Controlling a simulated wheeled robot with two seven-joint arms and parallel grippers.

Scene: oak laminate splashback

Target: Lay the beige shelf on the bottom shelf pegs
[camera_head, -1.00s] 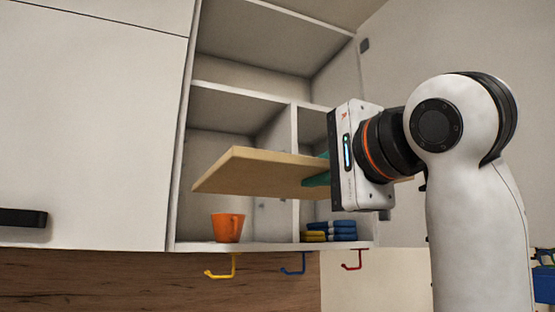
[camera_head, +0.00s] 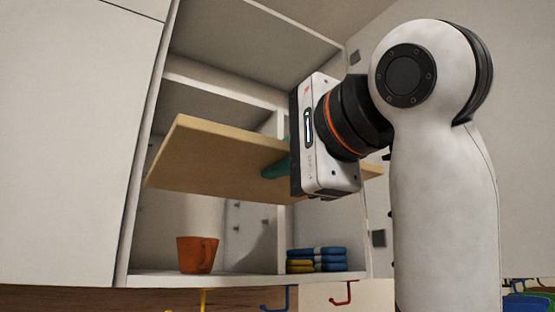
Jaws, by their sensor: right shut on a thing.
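The beige shelf (camera_head: 215,158) is a flat board held up in front of the open wall cabinet, tilted in the picture. My right gripper (camera_head: 278,167) is shut on the beige shelf, with its teal fingers on the board's right part. The board's right end shows past the gripper body. Small dark shelf pegs (camera_head: 237,204) show on the cabinet's inner wall below the board. Other pegs are hidden by the board or too small to tell. My left gripper is not in view.
A vertical divider (camera_head: 282,225) splits the cabinet. A closed white door (camera_head: 70,150) is at left. Coloured hooks (camera_head: 278,298) hang below.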

